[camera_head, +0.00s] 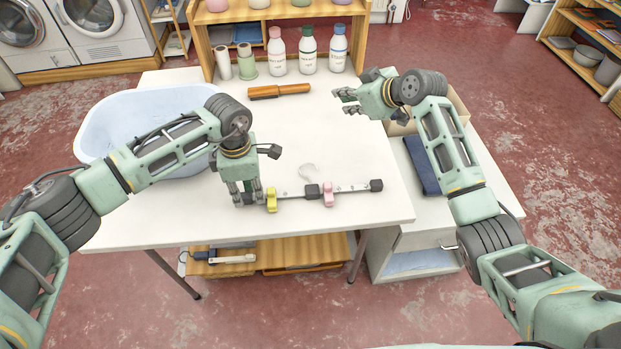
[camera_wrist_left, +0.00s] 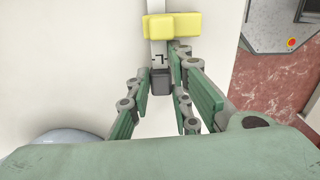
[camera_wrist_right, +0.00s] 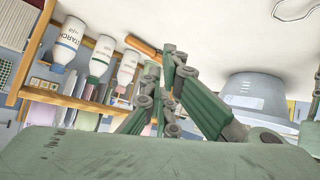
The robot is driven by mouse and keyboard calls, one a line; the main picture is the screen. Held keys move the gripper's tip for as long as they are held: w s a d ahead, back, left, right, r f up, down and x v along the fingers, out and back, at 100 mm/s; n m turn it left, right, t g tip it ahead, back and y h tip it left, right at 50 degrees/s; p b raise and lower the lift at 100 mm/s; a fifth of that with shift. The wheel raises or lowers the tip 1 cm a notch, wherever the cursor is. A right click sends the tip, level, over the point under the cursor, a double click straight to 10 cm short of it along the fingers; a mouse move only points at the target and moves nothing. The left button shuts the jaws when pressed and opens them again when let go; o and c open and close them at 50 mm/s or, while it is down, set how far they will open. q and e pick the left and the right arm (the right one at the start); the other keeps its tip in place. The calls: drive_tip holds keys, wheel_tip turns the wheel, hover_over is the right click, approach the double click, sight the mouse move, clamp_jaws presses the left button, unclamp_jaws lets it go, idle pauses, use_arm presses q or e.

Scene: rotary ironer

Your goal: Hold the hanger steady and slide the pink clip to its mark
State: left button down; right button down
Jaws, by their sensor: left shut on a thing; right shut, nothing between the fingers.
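The hanger's pale bar (camera_head: 294,191) lies along the front of the white table, with dark end blocks, a dark centre block (camera_head: 312,191) and a pale hook (camera_head: 308,171). The yellow clip (camera_head: 272,199) sits near its left end, and the pink clip (camera_head: 328,194) just right of centre. My left gripper (camera_head: 247,199) is shut on the hanger's left end block (camera_wrist_left: 160,80). A black bracket-shaped mark (camera_wrist_left: 158,60) shows on the bar between that block and the yellow clip (camera_wrist_left: 172,26). My right gripper (camera_head: 345,102) is shut and empty, above the table behind the hanger.
A pale blue tub (camera_head: 105,126) stands at the table's left. An orange-handled tool (camera_head: 279,91) and several bottles (camera_head: 308,52) are at the back. A dark blue folded cloth (camera_head: 422,166) lies at the right. The table between the tool and hanger is mostly clear.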

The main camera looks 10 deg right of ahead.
drive_tip(key=s+a+n+g, duration=0.4)
drive_tip(key=s+a+n, duration=0.1)
drive_tip(key=s+a, duration=0.2)
drive_tip(key=n+g+h, duration=0.2)
drive_tip(key=n+g, duration=0.2)
drive_tip(key=g, duration=0.1)
hover_over(336, 189)
drive_tip(key=a, duration=0.3)
drive_tip(key=x, duration=1)
drive_tip(key=shift+a, duration=0.1)
drive_tip(key=d, duration=0.6)
drive_tip(key=shift+d, duration=0.35)
drive_tip(key=shift+a, duration=0.1)
drive_tip(key=v, duration=1)
